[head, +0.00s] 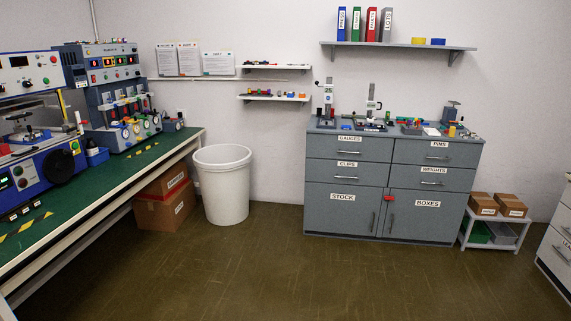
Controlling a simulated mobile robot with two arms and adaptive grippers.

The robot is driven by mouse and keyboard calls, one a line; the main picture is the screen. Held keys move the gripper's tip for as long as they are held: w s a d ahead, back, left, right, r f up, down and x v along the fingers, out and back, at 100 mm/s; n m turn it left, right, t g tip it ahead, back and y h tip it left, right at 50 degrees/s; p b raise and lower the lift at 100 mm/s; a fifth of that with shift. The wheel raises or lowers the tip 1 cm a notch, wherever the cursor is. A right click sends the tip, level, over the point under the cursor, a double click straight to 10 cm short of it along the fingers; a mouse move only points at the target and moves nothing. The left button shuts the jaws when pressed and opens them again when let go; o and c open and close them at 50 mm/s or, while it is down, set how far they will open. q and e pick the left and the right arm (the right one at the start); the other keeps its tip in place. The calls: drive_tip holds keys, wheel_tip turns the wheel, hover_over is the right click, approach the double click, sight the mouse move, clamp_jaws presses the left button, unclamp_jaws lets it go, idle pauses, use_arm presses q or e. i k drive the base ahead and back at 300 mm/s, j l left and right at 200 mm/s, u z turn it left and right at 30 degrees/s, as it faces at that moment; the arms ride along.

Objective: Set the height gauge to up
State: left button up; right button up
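Two upright column instruments stand on top of the grey cabinet (348,170) against the back wall. The left one (327,100) has a pale column with a small sign that seems to read 25 and a blue round mark. The right one (371,103) has a dark upright column on a dark base. Either could be the height gauge; at this size I cannot tell which, nor how it is set. Neither of my grippers is in view.
A green-topped workbench (100,182) with test machines runs along the left. A white bin (224,185) stands between it and the cabinet. A low white rack (490,240) with boxes stands right of the cabinet. The brown floor (290,275) in front is clear.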

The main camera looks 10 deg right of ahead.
sight(370, 106)
drive_tip(key=i+l, duration=0.2)
drive_tip(key=l, duration=0.2)
drive_tip(key=i+l, duration=0.15)
drive_tip(key=l, duration=0.2)
drive_tip(key=i+l, duration=0.2)
drive_tip(key=l, duration=0.2)
drive_tip(key=i+l, duration=0.2)
drive_tip(key=l, duration=0.15)
drive_tip(key=i+l, duration=0.2)
drive_tip(key=l, duration=0.2)
drive_tip(key=i+l, duration=0.15)
drive_tip(key=l, duration=0.2)
drive_tip(key=i+l, duration=0.2)
drive_tip(key=l, duration=0.2)
